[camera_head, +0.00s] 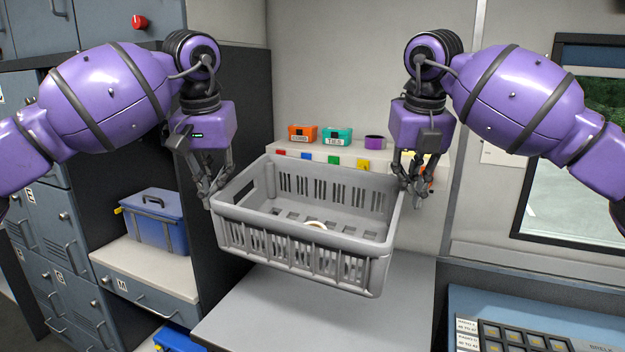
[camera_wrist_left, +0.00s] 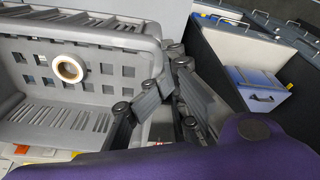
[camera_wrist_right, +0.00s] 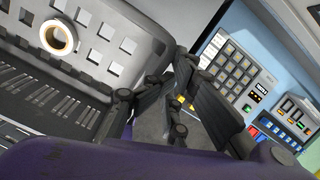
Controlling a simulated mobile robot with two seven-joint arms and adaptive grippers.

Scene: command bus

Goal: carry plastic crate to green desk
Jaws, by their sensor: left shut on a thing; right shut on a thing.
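The grey plastic crate (camera_head: 300,262) hangs in the air in the head view, above a light grey desk top. A roll of tape (camera_head: 315,225) lies on its floor; the roll also shows in the left wrist view (camera_wrist_left: 67,69) and in the right wrist view (camera_wrist_right: 58,38). My left gripper (camera_head: 210,195) is shut on the crate's left side wall. My right gripper (camera_head: 413,188) is shut on the crate's right side wall. The crate looks slightly tilted in the head view. I see no clearly green desk.
The grey desk top (camera_head: 300,322) below the crate is clear where visible. A blue toolbox (camera_head: 157,220) stands on a shelf at the left. Small orange (camera_head: 302,133) and teal boxes (camera_head: 337,136) sit on a ledge behind. A control panel (camera_head: 530,325) is at the lower right.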

